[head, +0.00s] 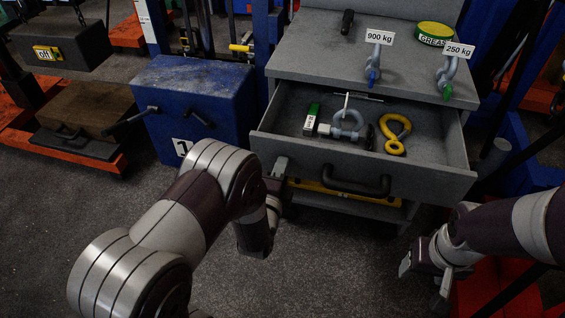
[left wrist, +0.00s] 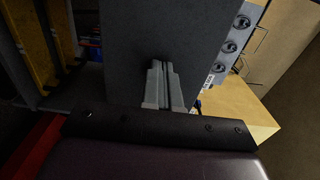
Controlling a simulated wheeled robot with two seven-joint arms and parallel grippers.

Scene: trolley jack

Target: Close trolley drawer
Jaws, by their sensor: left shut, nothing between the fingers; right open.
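The grey trolley drawer (head: 440,176) is pulled out of the trolley (head: 310,50), with its black handle (head: 355,185) on the front. Inside lie a grey shackle (head: 347,127), a yellow hook (head: 394,134) and a green and white item (head: 311,119). My left gripper (head: 281,166) is at the left end of the drawer front, left of the handle. In the left wrist view its fingers (left wrist: 163,86) are shut and empty, pointing at a dark grey panel (left wrist: 165,35); contact is unclear. My right gripper (head: 428,282) is open and empty, low and right of the drawer.
Shackles tagged 900 kg (head: 375,65) and 250 kg (head: 449,75) and a grease tin (head: 434,33) stand on the trolley top. A blue block (head: 200,105) is left of the trolley. A yellow bar (head: 315,188) is below the drawer. Floor in front is clear.

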